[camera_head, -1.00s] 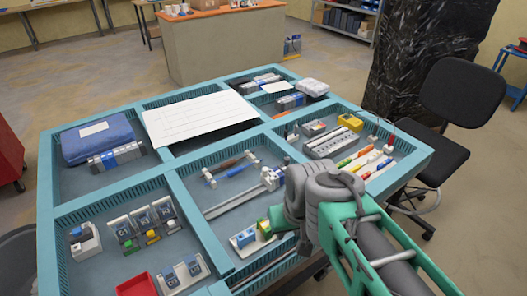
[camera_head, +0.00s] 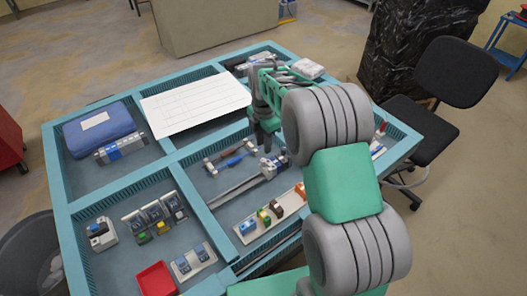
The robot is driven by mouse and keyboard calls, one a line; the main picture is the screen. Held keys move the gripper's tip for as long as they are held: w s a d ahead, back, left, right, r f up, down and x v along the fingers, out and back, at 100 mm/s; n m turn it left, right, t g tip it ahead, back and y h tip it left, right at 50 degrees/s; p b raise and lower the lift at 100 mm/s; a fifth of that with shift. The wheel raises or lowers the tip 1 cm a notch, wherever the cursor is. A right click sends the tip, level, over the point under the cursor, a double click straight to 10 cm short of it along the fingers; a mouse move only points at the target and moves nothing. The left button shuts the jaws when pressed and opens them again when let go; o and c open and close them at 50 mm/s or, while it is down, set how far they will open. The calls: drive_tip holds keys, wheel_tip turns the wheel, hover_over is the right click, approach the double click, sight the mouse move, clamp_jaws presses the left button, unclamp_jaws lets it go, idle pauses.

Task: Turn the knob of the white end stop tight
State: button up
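A pale grey-white block, which looks like the white end stop (camera_head: 268,168), sits at the right end of a long metal rail (camera_head: 237,189) in the middle front compartment. Its knob is too small to make out clearly. My gripper (camera_head: 265,146) points down just above and behind the block in the picture, and appears apart from it. The gap between its fingers cannot be made out. My arm covers the compartments to the right.
A short bar with white ends (camera_head: 228,160) lies left of my gripper. A white strip with coloured blocks (camera_head: 270,215) lies in front of the rail. A red tray (camera_head: 156,278) and a blue case (camera_head: 99,134) are at left. Teal dividers (camera_head: 190,200) separate the compartments.

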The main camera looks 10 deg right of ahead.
sight(264, 160)
wheel_tip(264, 160, down, 7)
drive_tip(key=shift+f+p, duration=0.1)
drive_tip(key=shift+p, duration=0.8)
drive_tip(key=shift+c, duration=0.6)
clamp_jaws()
